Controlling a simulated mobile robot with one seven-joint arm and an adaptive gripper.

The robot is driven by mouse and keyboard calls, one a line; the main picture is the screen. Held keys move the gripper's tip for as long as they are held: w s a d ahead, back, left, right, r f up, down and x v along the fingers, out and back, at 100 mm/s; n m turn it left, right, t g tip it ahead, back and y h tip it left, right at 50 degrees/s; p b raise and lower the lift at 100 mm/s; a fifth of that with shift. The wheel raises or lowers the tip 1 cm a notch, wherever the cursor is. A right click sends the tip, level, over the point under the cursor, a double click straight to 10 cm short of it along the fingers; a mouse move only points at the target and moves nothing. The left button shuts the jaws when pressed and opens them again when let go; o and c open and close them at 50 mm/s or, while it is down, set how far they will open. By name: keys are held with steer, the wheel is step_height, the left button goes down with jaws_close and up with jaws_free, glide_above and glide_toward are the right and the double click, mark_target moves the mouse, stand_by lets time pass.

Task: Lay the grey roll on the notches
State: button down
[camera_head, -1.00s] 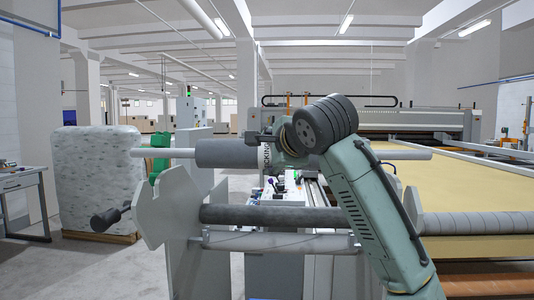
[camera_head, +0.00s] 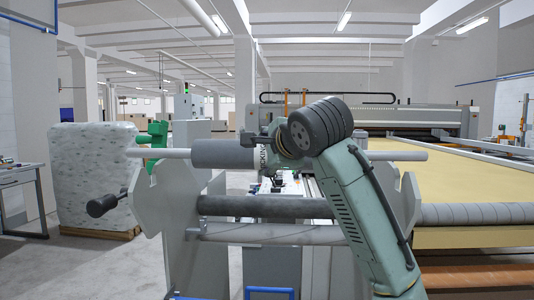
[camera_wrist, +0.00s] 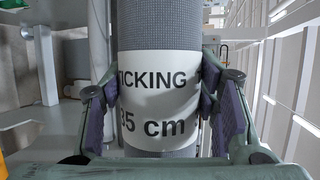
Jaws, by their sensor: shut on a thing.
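The grey roll (camera_head: 222,153) is level, on a pale rod (camera_head: 400,155) that sticks out at both ends. My gripper (camera_head: 268,152) is shut on it at the white label. In the wrist view the roll (camera_wrist: 158,25) runs between the two fingers of my gripper (camera_wrist: 158,92), over a label reading "TICKING". The notches are in the tops of two grey end plates, a left plate (camera_head: 150,205) and a right plate (camera_head: 408,200). The rod ends are at about the height of the plate tops. I cannot tell whether they touch. My arm hides part of the roll's right side.
A dark tube (camera_head: 260,206) and a paler tube (camera_head: 265,233) run between the plates below the roll. A black handle (camera_head: 102,206) juts out left. A wrapped bale (camera_head: 92,185) stands at left, and the yellow quilting bed (camera_head: 460,190) lies at right.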

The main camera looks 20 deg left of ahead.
step_height(320, 180, down, 6)
steer(key=b, duration=0.4)
stand_by(0.5)
steer(key=shift+f, duration=0.1)
stand_by(0.4)
steer(key=c, duration=0.7)
jaws_free()
steer(key=shift+o, duration=0.9)
steer(key=shift+f, duration=0.15)
steer(key=v, duration=1.2)
